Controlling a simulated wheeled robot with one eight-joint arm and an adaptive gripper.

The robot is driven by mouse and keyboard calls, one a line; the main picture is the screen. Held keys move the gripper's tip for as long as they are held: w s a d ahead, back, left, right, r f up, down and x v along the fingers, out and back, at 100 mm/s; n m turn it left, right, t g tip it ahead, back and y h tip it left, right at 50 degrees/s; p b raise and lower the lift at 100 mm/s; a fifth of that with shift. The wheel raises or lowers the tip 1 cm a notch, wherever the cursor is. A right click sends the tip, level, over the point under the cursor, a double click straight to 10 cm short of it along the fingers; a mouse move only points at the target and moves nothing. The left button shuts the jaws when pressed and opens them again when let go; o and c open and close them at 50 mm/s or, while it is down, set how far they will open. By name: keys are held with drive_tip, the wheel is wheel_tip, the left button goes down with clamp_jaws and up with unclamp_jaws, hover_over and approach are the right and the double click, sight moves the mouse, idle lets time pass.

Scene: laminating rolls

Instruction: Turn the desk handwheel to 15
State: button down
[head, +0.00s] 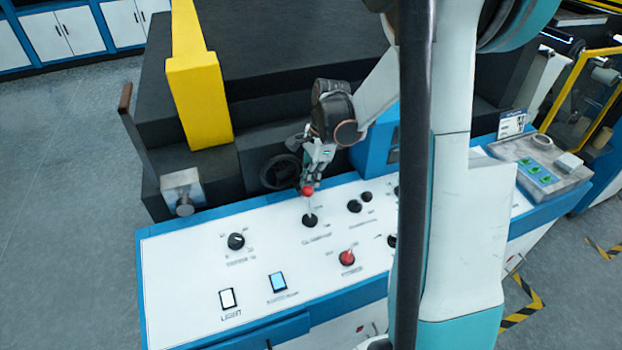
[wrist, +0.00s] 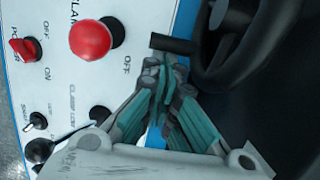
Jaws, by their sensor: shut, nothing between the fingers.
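The black desk handwheel (head: 280,172) is on the dark machine face just behind the white control desk. In the wrist view its rim and spokes (wrist: 240,50) fill the upper right, and a short black handle (wrist: 174,44) sticks out to the left. My gripper (head: 310,184) is shut and empty, pointing down beside the wheel's right side. In the wrist view the teal fingertips (wrist: 163,72) are together, just below the handle; I cannot tell if they touch it. No scale or number for the wheel is readable.
A red ball-topped lever (head: 307,190) stands by my fingertips; its ball (wrist: 92,40) is left of them in the wrist view. The desk (head: 190,255) carries a dark knob (head: 236,241), a red switch (head: 347,258) and lit buttons. A yellow post (head: 200,100) rises at the left.

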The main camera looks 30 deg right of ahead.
drive_tip(key=shift+w+a+f+b, duration=0.1)
drive_tip(key=shift+a+f+b, duration=0.2)
drive_tip(key=shift+f+b, duration=0.3)
drive_tip(key=shift+a+f+b, duration=0.25)
drive_tip(key=shift+f+b, duration=0.1)
drive_tip(key=shift+f, duration=0.3)
drive_tip(key=shift+a, duration=0.2)
idle(0.5)
